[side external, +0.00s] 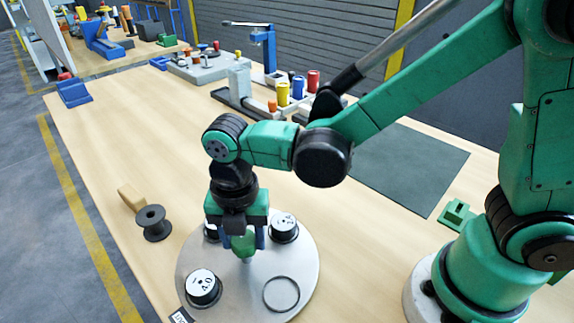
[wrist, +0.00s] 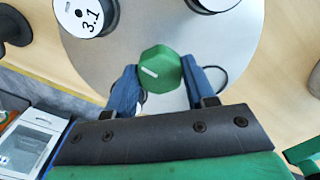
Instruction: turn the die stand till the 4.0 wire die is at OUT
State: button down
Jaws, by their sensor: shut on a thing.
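The die stand (side external: 240,297) is a round grey plate with a green knob (side external: 243,243) at its middle. My gripper (side external: 236,238) points down and is shut on the knob; in the wrist view its blue fingers sit on both sides of the green knob (wrist: 160,68). A black die with a white top (side external: 203,284), its label apparently 4.0, sits at the front left, beside the OUT tag (side external: 181,315). Another die (side external: 284,225) sits at the back right. A third is partly hidden behind my gripper. The wrist view shows a die marked 3.1 (wrist: 86,14).
An empty dark ring (side external: 281,293) marks the plate's front right. A black spool (side external: 153,222) and a tan block (side external: 130,198) lie left of the stand. A dark mat (side external: 400,165) and a green block (side external: 457,214) lie to the right. Coloured spools stand farther back.

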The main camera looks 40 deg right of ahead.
aim_at(244, 238)
dwell(0.4)
jog(key=shift+c, duration=1.4)
grip_release()
jog(key=shift+r, duration=2.8)
